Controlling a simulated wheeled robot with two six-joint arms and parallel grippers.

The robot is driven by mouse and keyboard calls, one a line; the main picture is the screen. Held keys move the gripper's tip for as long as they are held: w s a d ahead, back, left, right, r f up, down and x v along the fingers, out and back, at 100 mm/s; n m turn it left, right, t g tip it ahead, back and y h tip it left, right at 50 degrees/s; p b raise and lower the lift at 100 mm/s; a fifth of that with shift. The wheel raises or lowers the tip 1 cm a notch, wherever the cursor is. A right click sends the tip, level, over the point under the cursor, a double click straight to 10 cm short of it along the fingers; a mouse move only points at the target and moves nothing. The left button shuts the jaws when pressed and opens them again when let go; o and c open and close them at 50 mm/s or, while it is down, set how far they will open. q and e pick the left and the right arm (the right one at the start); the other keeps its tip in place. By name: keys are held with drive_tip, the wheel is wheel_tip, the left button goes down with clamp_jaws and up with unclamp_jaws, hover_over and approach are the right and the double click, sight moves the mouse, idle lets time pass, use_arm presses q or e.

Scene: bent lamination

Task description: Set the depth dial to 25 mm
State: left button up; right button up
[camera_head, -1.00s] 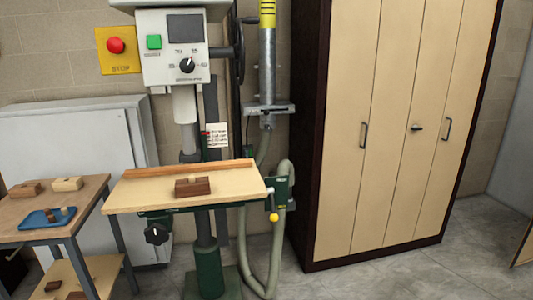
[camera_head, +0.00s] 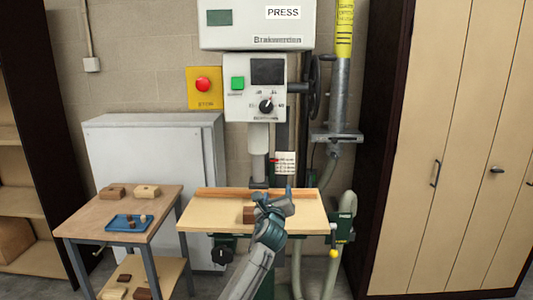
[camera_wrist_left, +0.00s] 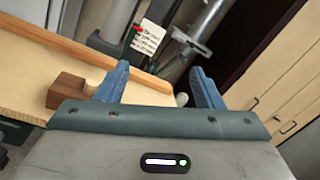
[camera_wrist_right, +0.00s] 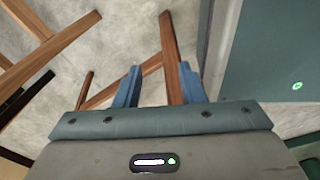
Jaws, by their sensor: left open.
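The depth dial (camera_head: 266,106) is a black round knob with a pale pointer mark, on the white drill press head (camera_head: 240,100) below a dark screen. The pointer leans up and slightly right; the scale numbers are too small to read surely. My left gripper (camera_head: 276,196) is in front of the press table, well below the dial and apart from it. Its blue fingers (camera_wrist_left: 160,80) are spread and empty in the left wrist view. My right gripper (camera_wrist_right: 160,85) shows only in its wrist view, fingers apart over the floor, with nothing held.
A brown wood block (camera_wrist_left: 72,92) lies on the press table (camera_head: 200,214), partly hidden by my left gripper in the head view. A red stop button (camera_head: 202,86) and green button (camera_head: 237,83) are left of the dial. A side table (camera_head: 90,222) stands left, a cabinet (camera_head: 455,150) right.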

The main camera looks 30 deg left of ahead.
sight(266, 108)
use_arm(q)
drive_tip(key=s+r+m+t+y+p, duration=0.1)
drive_tip(key=s+r+y, duration=0.15)
drive_tip(key=r, duration=0.85)
drive_tip(key=s+r+m+t+y+p, duration=0.1)
drive_tip(key=s+r+m+y, duration=0.15)
drive_tip(key=r, duration=0.95)
drive_tip(key=shift+n+h, duration=0.35)
drive_tip(key=shift+h, duration=0.15)
drive_tip(key=p+x, duration=0.1)
drive_tip(key=x, duration=0.3)
drive_tip(key=p+x, duration=0.2)
drive_tip(key=x, duration=0.3)
drive_tip(key=shift+w+a+f, duration=0.1)
drive_tip(key=shift+a, duration=0.4)
drive_tip(key=shift+w+a, duration=0.3)
drive_tip(key=shift+w, duration=0.2)
drive_tip(key=c, duration=1)
drive_tip(key=shift+o, duration=0.2)
